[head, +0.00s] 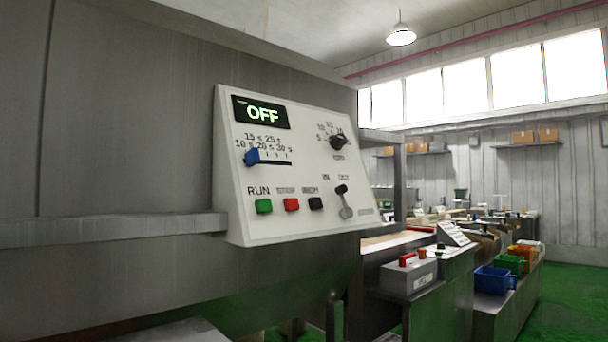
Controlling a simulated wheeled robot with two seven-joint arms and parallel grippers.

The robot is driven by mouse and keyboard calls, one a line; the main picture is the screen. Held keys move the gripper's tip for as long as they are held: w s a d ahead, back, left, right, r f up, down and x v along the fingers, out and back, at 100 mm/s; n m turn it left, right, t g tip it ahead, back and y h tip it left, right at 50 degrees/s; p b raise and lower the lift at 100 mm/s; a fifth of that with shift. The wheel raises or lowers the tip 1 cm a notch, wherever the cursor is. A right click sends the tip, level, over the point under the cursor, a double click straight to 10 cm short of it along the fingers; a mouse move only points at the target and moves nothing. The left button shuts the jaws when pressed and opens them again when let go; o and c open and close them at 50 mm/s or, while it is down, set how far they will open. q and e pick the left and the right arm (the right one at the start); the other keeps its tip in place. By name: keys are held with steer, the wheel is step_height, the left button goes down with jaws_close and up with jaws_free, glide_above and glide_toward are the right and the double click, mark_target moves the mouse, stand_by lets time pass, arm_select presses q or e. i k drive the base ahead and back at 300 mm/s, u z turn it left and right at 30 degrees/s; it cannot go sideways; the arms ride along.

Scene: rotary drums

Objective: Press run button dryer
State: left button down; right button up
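The white control panel (300,175) is mounted on the grey metal machine. Its display (261,113) reads OFF in green letters. The green button (264,206) under the label RUN is at the panel's lower left. A red button (291,204) and a black button (316,203) sit to its right. A blue slider (252,157) is at the left end of its slot. A black round knob (338,142) is at the upper right, and a lever (344,200) under IN and OUT labels is below it. Neither of my grippers is in view.
A metal ledge (110,229) runs along the machine front to the panel's left. At right stand a grey box with a red handle (408,270), a blue bin (492,279) and an orange bin (522,254). The green floor (570,300) is clear at far right.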

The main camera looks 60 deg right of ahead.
mark_target(262, 206)
steer(key=z, duration=1.75)
